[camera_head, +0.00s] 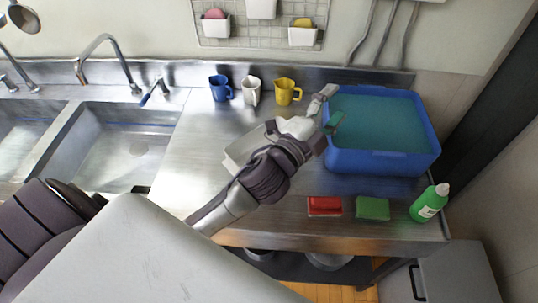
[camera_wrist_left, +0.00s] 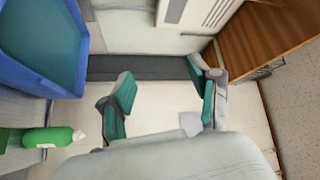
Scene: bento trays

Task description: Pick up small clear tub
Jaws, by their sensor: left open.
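A pale, shallow, see-through container (camera_head: 236,158), which looks like the small clear tub, sits on the steel counter. My left forearm and wrist pass over it and hide much of it. My left gripper (camera_head: 331,107) is beyond it to the right, by the left wall of the blue bin. In the left wrist view, the left gripper (camera_wrist_left: 163,100) has its teal-padded fingers spread apart with nothing held between them. The tub cannot be made out in the left wrist view. My right gripper is not in view.
The large blue bin (camera_head: 376,162) stands at right. Blue (camera_head: 221,88), white (camera_head: 252,89) and yellow (camera_head: 286,91) mugs line the back. A red sponge (camera_head: 324,206), green sponge (camera_head: 372,209) and green bottle (camera_head: 428,204) are in front. The sink (camera_head: 120,150) is left.

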